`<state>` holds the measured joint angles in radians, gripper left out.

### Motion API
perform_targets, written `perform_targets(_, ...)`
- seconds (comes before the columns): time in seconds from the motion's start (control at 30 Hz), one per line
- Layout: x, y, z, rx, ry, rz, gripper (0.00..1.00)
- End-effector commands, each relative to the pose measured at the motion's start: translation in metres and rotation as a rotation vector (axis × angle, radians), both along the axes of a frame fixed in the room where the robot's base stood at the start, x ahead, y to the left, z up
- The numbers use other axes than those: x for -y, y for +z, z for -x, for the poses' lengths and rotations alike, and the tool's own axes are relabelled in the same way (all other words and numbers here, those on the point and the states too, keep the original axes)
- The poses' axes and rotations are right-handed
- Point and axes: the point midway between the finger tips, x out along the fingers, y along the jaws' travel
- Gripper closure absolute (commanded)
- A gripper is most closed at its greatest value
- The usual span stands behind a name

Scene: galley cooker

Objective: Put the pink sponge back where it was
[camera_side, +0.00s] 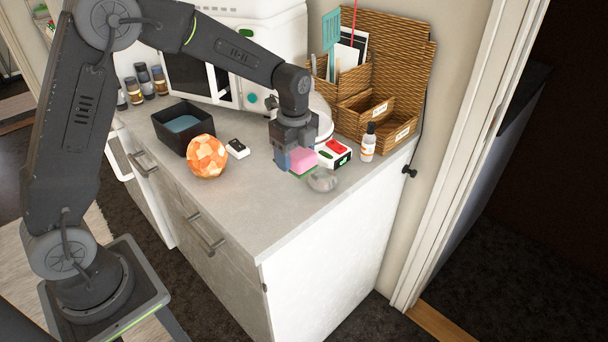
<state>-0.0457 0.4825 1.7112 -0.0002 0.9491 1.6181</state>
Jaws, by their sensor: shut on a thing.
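The pink sponge (302,160) has a green underside and is over the right part of the grey counter (250,200). My gripper (293,157) points down and is shut on the sponge. A bluish finger shows on the sponge's left side, and the gripper hides part of the sponge. I cannot tell whether the sponge touches the counter. A clear glass bowl (323,180) is just in front and to the right of it.
A red, white and green box (334,153) and a small bottle (368,143) stand to the right. Wicker baskets (366,110) are behind. An orange faceted ball (207,156), a black bin (161,130) and a small white-and-black item (237,149) are left. The front counter is clear.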

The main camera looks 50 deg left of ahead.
Motion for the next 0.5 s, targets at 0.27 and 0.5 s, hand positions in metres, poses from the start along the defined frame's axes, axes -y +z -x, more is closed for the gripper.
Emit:
perform_targets(0.27,0.020,-0.015,-0.010,0.001,0.001,0.000,0.63)
perform_targets(0.5,0.020,-0.046,-0.009,-0.003,0.002,0.000,0.63)
